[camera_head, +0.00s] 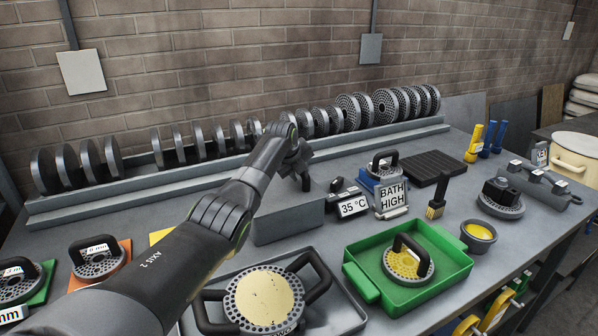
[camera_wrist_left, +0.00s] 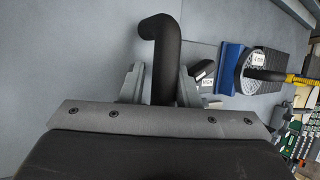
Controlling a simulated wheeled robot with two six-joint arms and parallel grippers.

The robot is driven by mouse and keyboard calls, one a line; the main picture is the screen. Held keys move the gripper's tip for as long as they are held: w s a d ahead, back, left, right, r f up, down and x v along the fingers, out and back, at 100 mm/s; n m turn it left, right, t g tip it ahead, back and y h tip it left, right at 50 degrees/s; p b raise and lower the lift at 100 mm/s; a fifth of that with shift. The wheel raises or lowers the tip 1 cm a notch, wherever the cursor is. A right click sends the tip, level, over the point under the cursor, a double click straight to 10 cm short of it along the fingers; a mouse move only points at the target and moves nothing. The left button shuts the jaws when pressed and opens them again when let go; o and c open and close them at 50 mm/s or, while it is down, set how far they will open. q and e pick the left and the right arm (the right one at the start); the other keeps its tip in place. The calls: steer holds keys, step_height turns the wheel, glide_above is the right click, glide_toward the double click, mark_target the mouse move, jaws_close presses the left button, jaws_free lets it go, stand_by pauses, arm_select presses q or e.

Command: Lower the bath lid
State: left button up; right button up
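The bath (camera_head: 288,224) looks like a grey box at the middle of the bench, its top partly behind my left arm. A black bar handle (camera_head: 305,183) stands at it; whether its lid is raised or flat is hard to tell. My left gripper (camera_head: 303,166) is at this handle. In the left wrist view, the bent black handle (camera_wrist_left: 165,50) lies between the two fingers of the left gripper (camera_wrist_left: 160,80). A gap shows beside the left finger, so the gripper looks open around the handle. My right gripper is not in view.
A "35 °C" display (camera_head: 353,206) and a "BATH HIGH" sign (camera_head: 392,198) stand right of the bath. A green tray (camera_head: 444,282) holds a handled die. A round die with two handles (camera_head: 265,299) lies in front. A die rack (camera_head: 220,172) runs behind.

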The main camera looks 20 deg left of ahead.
arm_select(q)
steer(key=shift+r, duration=0.1)
steer(key=shift+s+r, duration=0.25)
steer(key=shift+r, duration=0.2)
steer(key=b+v, duration=0.4)
steer(key=v, duration=1.2)
steer(key=shift+s+b, duration=0.15)
steer(key=shift+b, duration=0.2)
steer(key=shift+f, duration=0.15)
